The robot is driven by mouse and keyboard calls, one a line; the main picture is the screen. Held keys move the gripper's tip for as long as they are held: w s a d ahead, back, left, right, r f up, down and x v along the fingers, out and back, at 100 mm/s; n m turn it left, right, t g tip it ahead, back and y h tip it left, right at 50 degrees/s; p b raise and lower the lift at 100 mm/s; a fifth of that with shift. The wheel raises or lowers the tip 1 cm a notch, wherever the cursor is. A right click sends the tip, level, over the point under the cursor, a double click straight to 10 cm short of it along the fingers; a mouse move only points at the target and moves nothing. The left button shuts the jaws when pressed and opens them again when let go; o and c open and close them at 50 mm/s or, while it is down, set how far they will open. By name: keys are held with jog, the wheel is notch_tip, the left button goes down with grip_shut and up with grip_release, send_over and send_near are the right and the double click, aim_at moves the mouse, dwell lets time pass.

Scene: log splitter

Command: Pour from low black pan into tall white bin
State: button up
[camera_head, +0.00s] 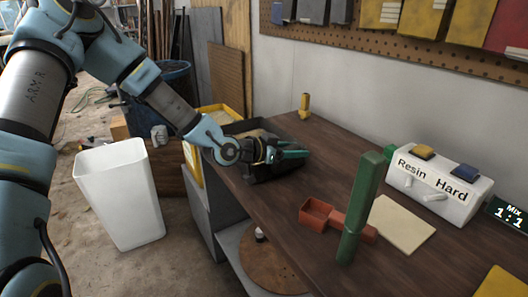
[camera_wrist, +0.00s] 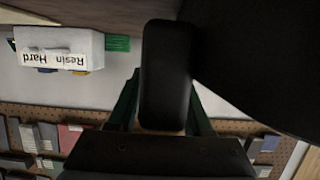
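The low black pan (camera_head: 286,171) is at the bench's left edge with light tan contents partly showing. I cannot tell whether it rests on the bench or is just above it. In the wrist view, a black rounded bar of the pan (camera_wrist: 167,70) lies between the green fingers of my gripper (camera_wrist: 165,115), which appear to press on both sides. The pan's dark body (camera_wrist: 270,60) fills the upper right there. The tall white bin (camera_head: 118,195) stands upright on the floor to the left, apart from the pan; its bottom is hidden.
On the bench (camera_head: 270,200) stand a green post (camera_head: 360,205), red-brown trays (camera_head: 317,212), a cream board (camera_head: 402,224), and a Resin/Hard dispenser (camera_head: 440,185). A yellow-rimmed container (camera_head: 219,110) is behind the pan.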

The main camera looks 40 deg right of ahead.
grip_shut()
dwell(1.0)
